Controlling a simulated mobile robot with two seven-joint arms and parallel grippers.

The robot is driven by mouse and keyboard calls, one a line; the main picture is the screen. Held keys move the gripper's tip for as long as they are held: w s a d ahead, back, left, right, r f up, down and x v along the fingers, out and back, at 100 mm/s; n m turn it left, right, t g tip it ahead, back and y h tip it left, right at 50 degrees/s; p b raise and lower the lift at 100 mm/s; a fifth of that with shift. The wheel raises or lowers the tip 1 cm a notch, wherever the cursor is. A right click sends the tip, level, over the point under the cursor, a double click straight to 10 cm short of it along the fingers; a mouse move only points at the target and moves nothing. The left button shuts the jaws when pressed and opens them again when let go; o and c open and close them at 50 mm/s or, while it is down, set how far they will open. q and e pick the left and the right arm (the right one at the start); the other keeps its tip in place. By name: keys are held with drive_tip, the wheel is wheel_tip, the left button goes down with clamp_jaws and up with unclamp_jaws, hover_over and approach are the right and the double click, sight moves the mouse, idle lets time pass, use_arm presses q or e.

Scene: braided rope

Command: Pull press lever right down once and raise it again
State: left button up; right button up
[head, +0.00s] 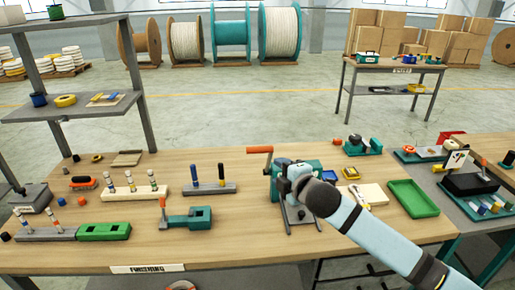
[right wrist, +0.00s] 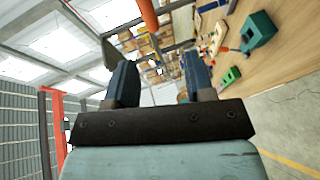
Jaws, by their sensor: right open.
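A press (head: 313,172) with a teal body stands on the wooden bench, and its orange lever handle (head: 260,149) sticks out to the left, roughly level. My right arm reaches in from the lower right and hides much of the press. My right gripper (head: 283,164) is just below and right of the handle in the head view. In the right wrist view my right gripper (right wrist: 160,82) has its two dark fingers apart with nothing between them. An orange bar (right wrist: 149,15), likely the handle, shows at the top, beyond the fingertips. My left gripper is not in view.
Left of the press are a teal clamp (head: 188,218) with an orange handle, a block with upright pegs (head: 208,188) and a green block (head: 104,231). A green tray (head: 413,197) lies to the right. The bench's middle back is clear.

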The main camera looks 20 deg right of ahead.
sight(260, 150)
drive_tip(key=p+x, duration=0.1)
drive_tip(key=x, duration=0.3)
drive_tip(key=r+p+x, duration=0.1)
drive_tip(key=x, duration=0.3)
drive_tip(key=p+x, duration=0.1)
drive_tip(key=x, duration=0.3)
drive_tip(key=shift+w+d+r, duration=0.25)
drive_tip(key=shift+w+r, duration=0.05)
drive_tip(key=shift+w, duration=0.2)
drive_tip(key=shift+w+a+f, duration=0.15)
drive_tip(key=shift+w, duration=0.45)
drive_tip(key=shift+w+f, duration=0.1)
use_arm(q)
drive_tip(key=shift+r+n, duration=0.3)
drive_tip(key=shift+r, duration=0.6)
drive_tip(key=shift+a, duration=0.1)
use_arm(e)
drive_tip(key=shift+c, duration=0.4)
clamp_jaws()
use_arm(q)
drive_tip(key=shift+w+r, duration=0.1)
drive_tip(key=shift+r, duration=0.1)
